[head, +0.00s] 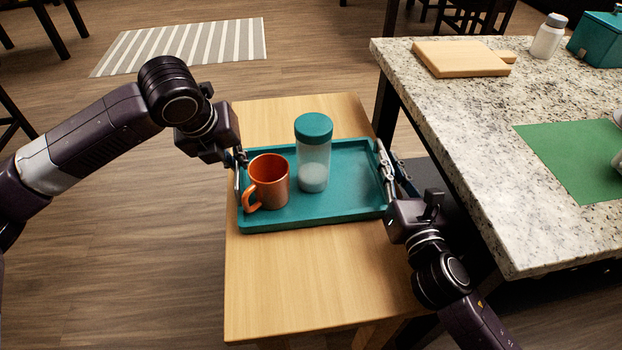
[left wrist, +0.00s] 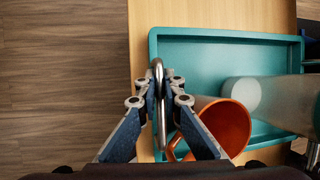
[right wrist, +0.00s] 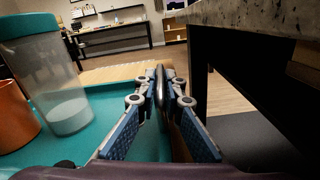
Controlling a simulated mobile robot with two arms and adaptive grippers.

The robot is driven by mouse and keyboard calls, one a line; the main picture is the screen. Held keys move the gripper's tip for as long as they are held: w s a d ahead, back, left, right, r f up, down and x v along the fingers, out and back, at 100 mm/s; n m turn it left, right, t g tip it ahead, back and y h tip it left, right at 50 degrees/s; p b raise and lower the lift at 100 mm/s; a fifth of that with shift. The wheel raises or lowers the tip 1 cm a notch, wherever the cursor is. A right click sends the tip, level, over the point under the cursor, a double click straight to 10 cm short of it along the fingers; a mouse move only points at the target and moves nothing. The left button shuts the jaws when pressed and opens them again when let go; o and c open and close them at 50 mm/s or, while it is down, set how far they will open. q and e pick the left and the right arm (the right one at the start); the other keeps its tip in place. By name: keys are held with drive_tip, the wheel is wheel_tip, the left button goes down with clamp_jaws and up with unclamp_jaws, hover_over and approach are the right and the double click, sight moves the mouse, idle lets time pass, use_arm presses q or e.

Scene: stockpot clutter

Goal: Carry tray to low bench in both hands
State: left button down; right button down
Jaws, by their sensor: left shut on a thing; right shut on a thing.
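The teal tray (head: 345,205) is on or just above the wooden low bench (head: 290,290); I cannot tell whether it touches. An orange mug (head: 270,182) and a clear jar with a teal lid (head: 313,160) stand upright on it. My left gripper (head: 238,160) is shut on the tray's left handle, a metal loop seen in the left wrist view (left wrist: 158,90). My right gripper (head: 385,165) is at the tray's right end, shut on the dark right handle, seen in the right wrist view (right wrist: 160,95).
A granite counter (head: 470,120) stands close on the right, higher than the bench. It bears a cutting board (head: 462,58), a white jar (head: 548,37), a teal box (head: 600,38) and a green mat (head: 575,158). A striped rug (head: 185,46) lies on the floor behind. Bare bench shows in front of the tray.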

use_arm(q)
drive_tip(key=c, duration=2.1)
unclamp_jaws()
drive_tip(key=shift+f, duration=0.1)
use_arm(e)
drive_tip(key=c, duration=2)
unclamp_jaws()
drive_tip(key=shift+d, duration=0.1)
drive_tip(key=shift+c, duration=0.2)
drive_tip(key=shift+s+f, duration=0.1)
drive_tip(key=shift+s, duration=0.35)
use_arm(q)
drive_tip(key=v, duration=1.2)
use_arm(e)
drive_tip(key=s, duration=0.3)
drive_tip(key=s+d, duration=0.1)
drive_tip(key=s, duration=0.3)
drive_tip(key=s+d, duration=0.1)
drive_tip(key=s, duration=0.3)
